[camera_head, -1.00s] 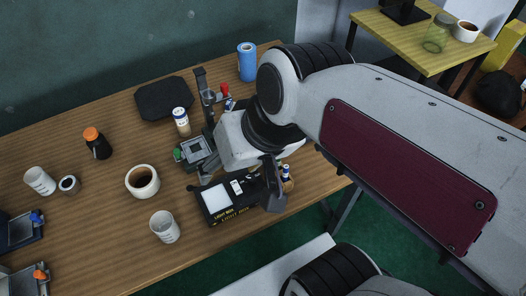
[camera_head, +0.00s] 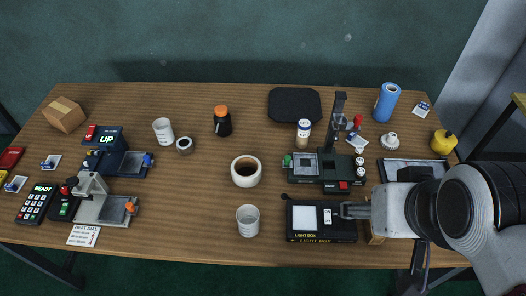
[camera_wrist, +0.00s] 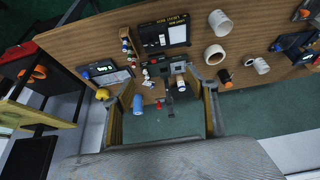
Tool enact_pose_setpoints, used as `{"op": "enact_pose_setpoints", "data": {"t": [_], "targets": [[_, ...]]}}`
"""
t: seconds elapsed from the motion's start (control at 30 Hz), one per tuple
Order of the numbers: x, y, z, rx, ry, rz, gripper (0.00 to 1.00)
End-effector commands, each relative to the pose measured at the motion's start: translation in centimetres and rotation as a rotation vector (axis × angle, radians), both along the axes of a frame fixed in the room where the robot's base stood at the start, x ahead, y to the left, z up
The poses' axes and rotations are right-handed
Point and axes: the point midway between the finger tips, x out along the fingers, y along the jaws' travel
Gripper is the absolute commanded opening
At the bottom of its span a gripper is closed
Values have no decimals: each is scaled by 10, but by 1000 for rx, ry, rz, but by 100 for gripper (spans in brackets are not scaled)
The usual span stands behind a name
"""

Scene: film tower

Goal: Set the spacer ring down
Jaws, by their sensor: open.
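Two ring-shaped things lie on the table, and I cannot tell for certain which is the spacer ring. The small grey-white ring (camera_head: 184,146) with a dark hole lies beside a white cup (camera_head: 163,131). The larger white ring-like piece (camera_head: 246,182) is near the table's middle; its round opening also shows in the wrist view (camera_wrist: 208,56). My gripper (camera_wrist: 161,92) has its two fingers wide apart with nothing between them in the wrist view. In the head view my wrist is at the right of the light box (camera_head: 320,237), far from both rings, and partly hides the gripper.
A dark green press-like device (camera_head: 325,180) stands behind the light box. A blue roll (camera_head: 387,102), yellow item (camera_head: 443,142) and grey tray (camera_head: 405,165) are at the right. Another cup (camera_head: 248,219) stands near the front. Free tabletop lies between the rings and the left-hand devices.

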Motion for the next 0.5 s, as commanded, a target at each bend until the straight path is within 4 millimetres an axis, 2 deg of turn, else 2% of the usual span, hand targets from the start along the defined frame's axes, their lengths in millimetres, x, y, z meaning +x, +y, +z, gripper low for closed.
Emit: {"op": "enact_pose_setpoints", "data": {"t": [0.27, 0.5], "targets": [[5, 2, 1, 0, -2, 6, 58], [33, 10, 7, -1, -14, 38, 58]]}}
